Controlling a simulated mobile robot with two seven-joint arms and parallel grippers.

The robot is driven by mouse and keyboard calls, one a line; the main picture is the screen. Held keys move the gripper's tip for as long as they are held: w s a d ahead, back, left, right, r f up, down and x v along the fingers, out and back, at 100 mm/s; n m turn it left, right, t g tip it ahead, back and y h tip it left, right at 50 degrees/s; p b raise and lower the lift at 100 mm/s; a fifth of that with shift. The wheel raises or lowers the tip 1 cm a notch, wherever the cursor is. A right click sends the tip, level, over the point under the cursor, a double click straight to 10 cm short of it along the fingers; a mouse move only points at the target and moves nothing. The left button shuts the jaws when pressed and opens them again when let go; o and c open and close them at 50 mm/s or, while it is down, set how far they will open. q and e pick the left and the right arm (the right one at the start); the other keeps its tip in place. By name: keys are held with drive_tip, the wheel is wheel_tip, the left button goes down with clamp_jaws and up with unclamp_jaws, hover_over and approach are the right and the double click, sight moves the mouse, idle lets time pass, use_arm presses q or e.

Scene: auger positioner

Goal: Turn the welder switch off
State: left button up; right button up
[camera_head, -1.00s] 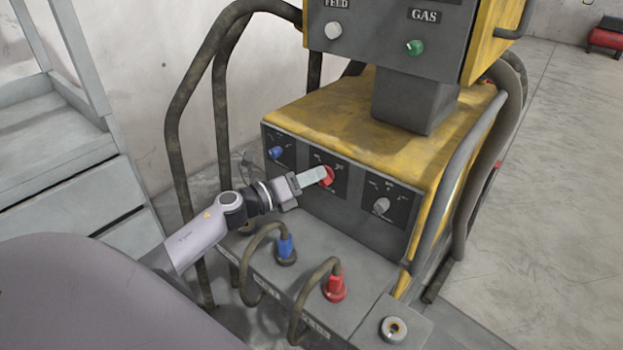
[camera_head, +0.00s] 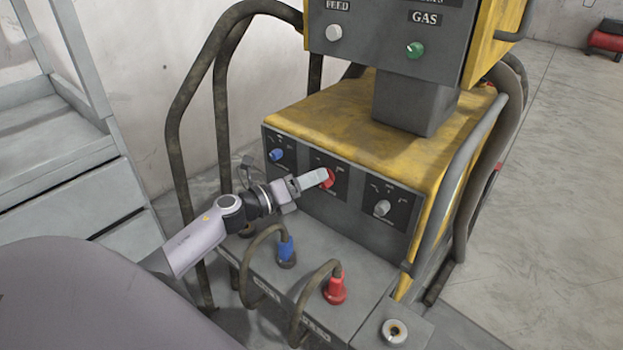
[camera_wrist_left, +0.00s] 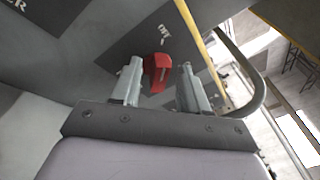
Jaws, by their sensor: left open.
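The welder (camera_head: 340,125) is a yellow and dark grey machine with a front panel of knobs. The red switch knob (camera_head: 328,179) sits in the middle of that panel. My left gripper (camera_head: 318,176) reaches it from the left, its fingertips at the knob and partly covering it. In the left wrist view the red knob (camera_wrist_left: 159,72) shows between the tips of the two open fingers, nearer the left finger; I cannot tell whether either touches it. The left gripper (camera_wrist_left: 160,88) holds nothing. My right gripper is not in view.
A blue knob (camera_head: 277,154) and a grey knob (camera_head: 382,208) flank the red one. Below are a blue cable plug (camera_head: 286,250) and a red cable plug (camera_head: 336,289). Bent dark tubes (camera_head: 176,130) rise at the left, near my arm. A grey cabinet (camera_head: 75,190) stands further left.

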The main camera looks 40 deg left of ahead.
use_arm(q)
drive_tip(key=v, duration=0.6)
drive_tip(key=shift+s+a+p, duration=0.15)
drive_tip(key=shift+s+p, duration=0.15)
drive_tip(key=shift+s, duration=0.1)
idle(0.3)
